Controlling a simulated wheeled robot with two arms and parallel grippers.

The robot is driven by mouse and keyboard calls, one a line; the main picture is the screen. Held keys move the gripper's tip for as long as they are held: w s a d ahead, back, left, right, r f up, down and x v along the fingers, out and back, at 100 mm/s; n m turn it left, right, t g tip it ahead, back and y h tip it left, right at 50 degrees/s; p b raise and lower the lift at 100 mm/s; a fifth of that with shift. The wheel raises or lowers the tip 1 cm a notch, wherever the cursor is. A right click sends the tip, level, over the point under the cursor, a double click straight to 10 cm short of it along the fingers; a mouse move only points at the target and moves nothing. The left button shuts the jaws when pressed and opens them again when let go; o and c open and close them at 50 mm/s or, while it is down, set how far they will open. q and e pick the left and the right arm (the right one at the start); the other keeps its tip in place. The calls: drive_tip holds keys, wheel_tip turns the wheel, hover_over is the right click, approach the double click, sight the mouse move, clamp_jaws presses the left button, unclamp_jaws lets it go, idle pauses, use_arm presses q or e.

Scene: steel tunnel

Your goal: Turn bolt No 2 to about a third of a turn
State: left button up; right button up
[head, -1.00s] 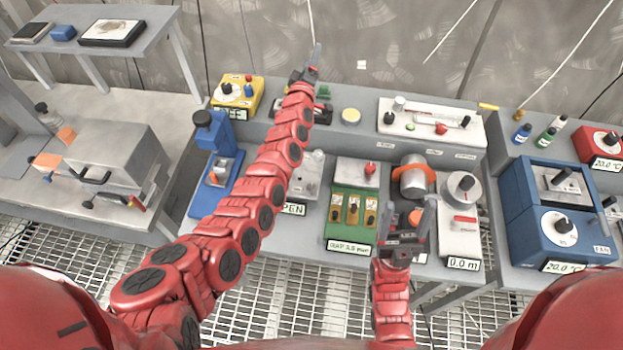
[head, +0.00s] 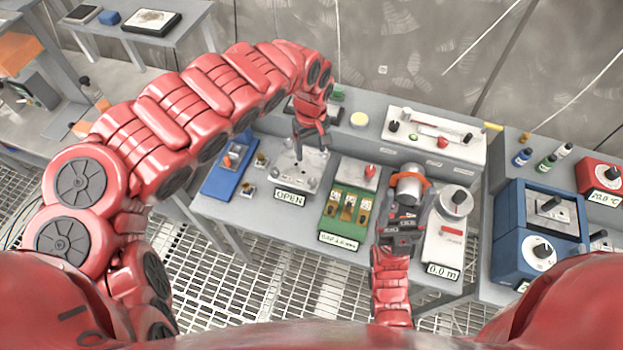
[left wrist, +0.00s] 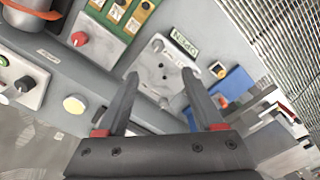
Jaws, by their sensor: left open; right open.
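A pale plate with small bolt heads stands behind an OPEN sign (head: 290,198); in the left wrist view the plate (left wrist: 160,62) lies beyond my fingertips. A green block (head: 335,222) with several brass pieces stands to its right. I cannot read a No 2 mark on any bolt. My left gripper (head: 311,150) is open and points down over the pale plate; its two fingers (left wrist: 159,75) show apart and empty in the left wrist view. Contact with the plate cannot be told. My right gripper (head: 404,218) is open, low between the green block and a white dial unit.
An orange-banded cylinder (head: 407,186) stands behind my right gripper. The white dial unit (head: 449,228) reads 0.0 m. A blue device (head: 224,174) stands left of the plate. A white panel with knobs (head: 436,134) is at the back. A blue dial box (head: 540,225) is at right.

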use_arm(q)
drive_tip(key=b, duration=0.3)
approach(312, 182)
wheel_tip(312, 182, down, 6)
drive_tip(key=p, duration=0.2)
drive_tip(key=shift+s+f+p, duration=0.1)
drive_tip(key=shift+f+p, duration=0.1)
drive_tip(key=shift+p, duration=0.15)
drive_tip(key=shift+d+f, duration=0.15)
drive_tip(key=shift+f, duration=1.15)
clamp_jaws()
